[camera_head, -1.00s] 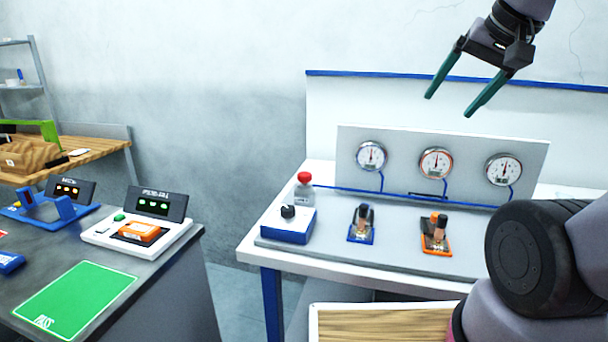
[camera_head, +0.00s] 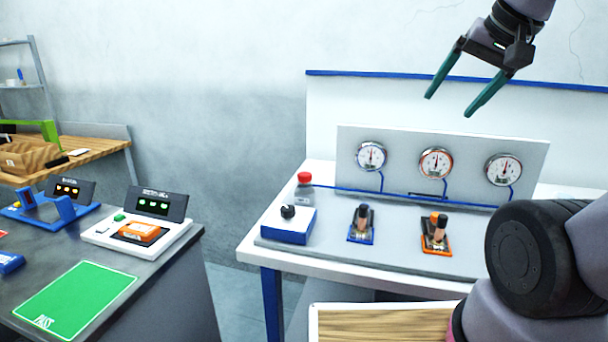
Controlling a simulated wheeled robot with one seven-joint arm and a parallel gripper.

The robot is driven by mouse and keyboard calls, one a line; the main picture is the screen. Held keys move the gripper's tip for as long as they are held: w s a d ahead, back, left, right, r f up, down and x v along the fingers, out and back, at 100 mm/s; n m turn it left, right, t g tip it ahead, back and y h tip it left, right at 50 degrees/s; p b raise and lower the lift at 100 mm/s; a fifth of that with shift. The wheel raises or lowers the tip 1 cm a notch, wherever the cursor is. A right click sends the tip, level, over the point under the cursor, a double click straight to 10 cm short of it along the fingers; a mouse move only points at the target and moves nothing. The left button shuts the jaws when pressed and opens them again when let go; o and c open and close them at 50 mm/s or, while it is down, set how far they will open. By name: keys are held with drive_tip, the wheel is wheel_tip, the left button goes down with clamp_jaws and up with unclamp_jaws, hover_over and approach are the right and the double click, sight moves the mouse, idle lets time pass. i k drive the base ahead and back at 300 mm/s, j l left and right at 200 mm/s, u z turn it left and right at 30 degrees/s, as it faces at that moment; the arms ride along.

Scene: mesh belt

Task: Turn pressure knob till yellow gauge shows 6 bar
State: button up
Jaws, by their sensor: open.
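A black knob (camera_head: 288,211) sits on top of a blue and white box (camera_head: 287,230) at the left of the bench panel. Three round white gauges stand on the upright back panel: a left one (camera_head: 371,156), a middle one with an orange rim (camera_head: 436,163) and a right one (camera_head: 503,170). Their needles look close to upright, but the scale numbers are too small to read. No rim is clearly yellow. My gripper (camera_head: 448,106) is open and empty, high above the middle and right gauges, well apart from the knob.
A red button (camera_head: 304,177) stands behind the knob box. A blue-based fixture (camera_head: 361,225) and an orange-based one (camera_head: 436,236) stand right of it. A wooden-bottomed tray (camera_head: 390,325) is in front. A dark table (camera_head: 165,262) with devices is at left, across a gap.

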sight(304, 177)
drive_tip(key=l+z, duration=0.15)
drive_tip(key=l, duration=0.5)
drive_tip(key=i+l+z, duration=0.2)
drive_tip(key=l, duration=0.45)
drive_tip(key=l+z, duration=0.15)
drive_tip(key=l, duration=0.5)
